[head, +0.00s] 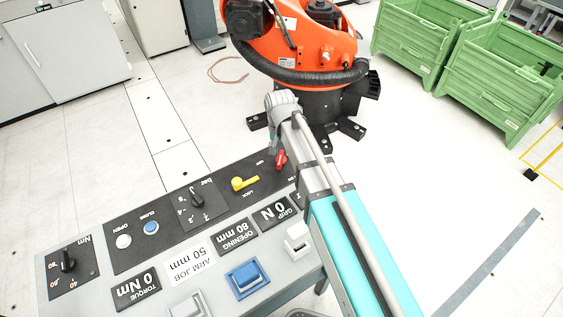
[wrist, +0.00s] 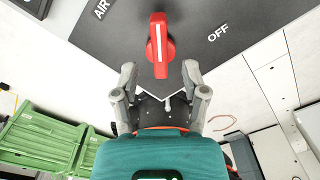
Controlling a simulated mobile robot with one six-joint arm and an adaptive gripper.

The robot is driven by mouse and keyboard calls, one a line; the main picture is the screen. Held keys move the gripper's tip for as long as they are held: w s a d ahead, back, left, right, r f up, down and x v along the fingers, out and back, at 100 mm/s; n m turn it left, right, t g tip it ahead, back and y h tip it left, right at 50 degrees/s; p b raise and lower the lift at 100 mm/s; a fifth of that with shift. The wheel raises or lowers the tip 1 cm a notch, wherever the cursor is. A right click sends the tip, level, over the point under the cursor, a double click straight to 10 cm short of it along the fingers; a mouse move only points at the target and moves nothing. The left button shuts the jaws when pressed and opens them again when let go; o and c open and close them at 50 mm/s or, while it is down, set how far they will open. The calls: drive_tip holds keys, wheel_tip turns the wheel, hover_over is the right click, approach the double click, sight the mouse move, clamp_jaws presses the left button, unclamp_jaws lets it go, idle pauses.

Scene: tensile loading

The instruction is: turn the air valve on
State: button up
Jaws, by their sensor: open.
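The red air valve handle (wrist: 158,45) is mounted on the dark panel plate in the wrist view, with a white stripe along it. Its length runs nearly straight up and down in that view. "AIR" is printed to its left and "OFF" to its right. In the head view the red handle (head: 281,158) sits near the far right corner of the control panel (head: 113,266). My gripper (wrist: 159,72) is open and empty, its two fingers apart on either side of the handle's lower end. Contact cannot be told. In the head view my gripper (head: 274,146) is partly hidden behind my arm.
A yellow lever (head: 245,183) marked LOCK is left of the valve. Black knobs, push buttons, a blue switch (head: 246,278) and display plates cover the panel. An orange robot (head: 300,50) stands behind it. Green crates (head: 500,85) are at the right. Open floor lies between.

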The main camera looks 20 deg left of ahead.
sight(281, 157)
drive_tip(key=shift+f+b, duration=1.7)
drive_tip(key=shift+f, duration=0.3)
clamp_jaws()
drive_tip(key=shift+d, duration=0.15)
